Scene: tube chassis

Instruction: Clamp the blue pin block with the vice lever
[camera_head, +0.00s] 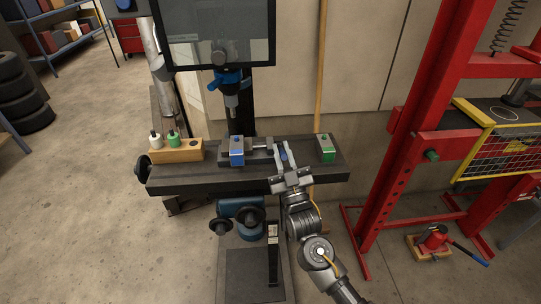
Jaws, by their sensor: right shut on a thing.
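The blue pin block (237,151) sits in the small grey vice (224,159) on the dark drill table. My right gripper (281,153) reaches in from the front at the vice's right end. Its fingers are shut on the vice lever, which is mostly hidden between them. The vice's screw bar (261,148) runs from the jaw towards the fingers. I cannot tell whether the jaws press on the block. My left gripper is not in view.
A green block (326,148) stands on the table's (180,187) right part. A wooden holder (184,154) with white and green pieces stands at the left. The drill chuck (231,105) hangs above the blue block. A red press frame (395,150) stands to the right.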

